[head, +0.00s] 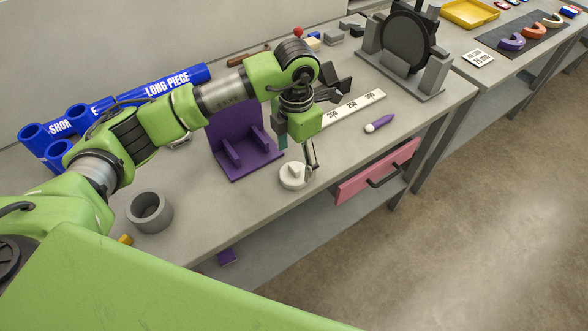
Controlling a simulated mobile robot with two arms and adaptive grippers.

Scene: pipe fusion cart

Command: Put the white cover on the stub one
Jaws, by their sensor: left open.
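A round white cover (292,177) with a raised knob lies flat near the front edge of the workbench. My left gripper (300,160) points down right at the cover, with one finger at the cover's right side; it is open, and contact is unclear. The blue pipes, one labelled LONG PIECE (178,84) and another with a partly hidden label (62,124), lie at the back left. A short grey hollow cylinder (150,212) stands at the front left. My right gripper is not in view.
A purple bracket (240,145) stands just left of the cover. A white ruler strip (353,109), a purple marker (380,123) and a dark round-plate machine (406,45) are to the right. A pink drawer (376,170) sticks out below the front edge.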

